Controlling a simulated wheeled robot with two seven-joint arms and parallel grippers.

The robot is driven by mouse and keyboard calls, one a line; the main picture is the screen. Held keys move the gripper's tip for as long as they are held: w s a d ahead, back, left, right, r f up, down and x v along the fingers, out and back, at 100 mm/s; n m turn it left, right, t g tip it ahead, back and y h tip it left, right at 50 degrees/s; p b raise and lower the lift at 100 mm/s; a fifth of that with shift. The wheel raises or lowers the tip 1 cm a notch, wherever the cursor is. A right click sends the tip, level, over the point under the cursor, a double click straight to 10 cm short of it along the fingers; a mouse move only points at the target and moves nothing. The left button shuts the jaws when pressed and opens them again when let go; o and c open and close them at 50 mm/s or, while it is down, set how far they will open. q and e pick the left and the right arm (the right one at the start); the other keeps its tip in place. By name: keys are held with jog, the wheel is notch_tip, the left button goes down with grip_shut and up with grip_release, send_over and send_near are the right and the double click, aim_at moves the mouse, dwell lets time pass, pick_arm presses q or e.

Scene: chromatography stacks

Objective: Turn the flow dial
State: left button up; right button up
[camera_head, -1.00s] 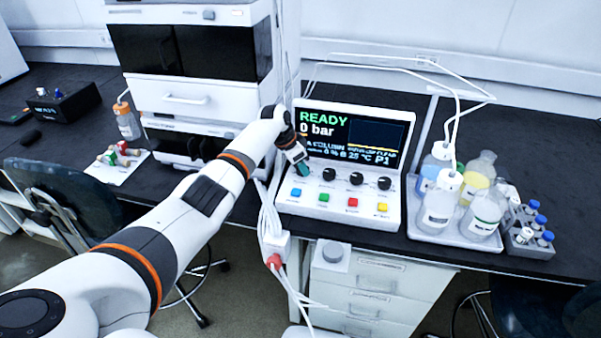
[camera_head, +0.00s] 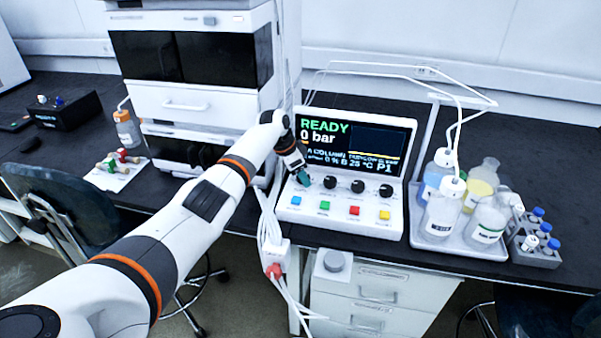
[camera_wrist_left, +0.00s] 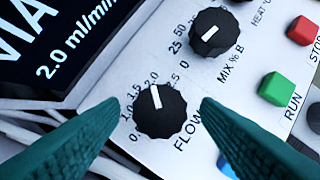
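The flow dial (camera_wrist_left: 160,110) is a black ribbed knob with a white pointer line, above the word FLOW in the left wrist view. Its pointer aims close to the 2.0 mark. The display (camera_wrist_left: 65,45) reads 2.0 ml/min there. My left gripper (camera_wrist_left: 160,104) is open, with one teal finger on each side of the dial and visible gaps between. In the head view my left gripper (camera_head: 303,179) is at the left end of the knob row on the white control panel (camera_head: 340,222) and hides the flow dial. My right gripper is not in view.
The MIX % B dial (camera_wrist_left: 214,32) is close beside the flow dial. The green RUN button (camera_wrist_left: 276,88) and red STOP button (camera_wrist_left: 302,28) are nearby. A tray of bottles (camera_head: 445,243) stands right of the panel. White cables (camera_head: 270,225) hang at its left.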

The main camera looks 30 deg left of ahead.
pick_arm(q)
jog(key=shift+r, duration=0.1)
notch_tip(320, 180, up, 10)
dwell(0.6)
jog(key=shift+f, duration=0.2)
